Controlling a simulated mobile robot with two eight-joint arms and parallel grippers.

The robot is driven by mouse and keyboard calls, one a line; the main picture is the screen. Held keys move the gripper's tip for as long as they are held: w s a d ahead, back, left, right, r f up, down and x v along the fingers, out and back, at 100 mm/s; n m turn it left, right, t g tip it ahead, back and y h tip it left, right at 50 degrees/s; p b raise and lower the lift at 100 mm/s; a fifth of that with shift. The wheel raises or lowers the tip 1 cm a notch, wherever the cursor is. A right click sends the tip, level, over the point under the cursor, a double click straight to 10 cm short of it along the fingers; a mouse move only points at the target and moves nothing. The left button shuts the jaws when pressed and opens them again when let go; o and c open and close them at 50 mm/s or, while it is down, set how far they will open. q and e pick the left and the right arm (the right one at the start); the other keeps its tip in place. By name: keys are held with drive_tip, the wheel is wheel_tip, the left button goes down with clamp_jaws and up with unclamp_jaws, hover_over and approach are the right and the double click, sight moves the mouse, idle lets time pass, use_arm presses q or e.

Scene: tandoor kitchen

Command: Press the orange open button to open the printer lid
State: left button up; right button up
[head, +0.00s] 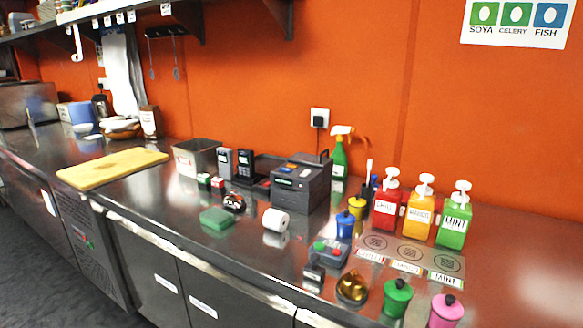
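The dark grey printer (300,184) stands on the steel counter in the middle of the head view. Its lid looks shut. Its front faces left and toward me, with a small green-white patch near the top. I cannot make out an orange button on it at this size. A white paper roll (276,220) stands on the counter just in front of the printer. Neither of my grippers is in view.
The steel counter (180,215) holds a yellow board (112,168), a green block (216,219), card terminals (245,165) and a small button box (328,252). Red, yellow and green pump bottles (420,212) stand right. A green spray bottle (340,155) is behind the printer.

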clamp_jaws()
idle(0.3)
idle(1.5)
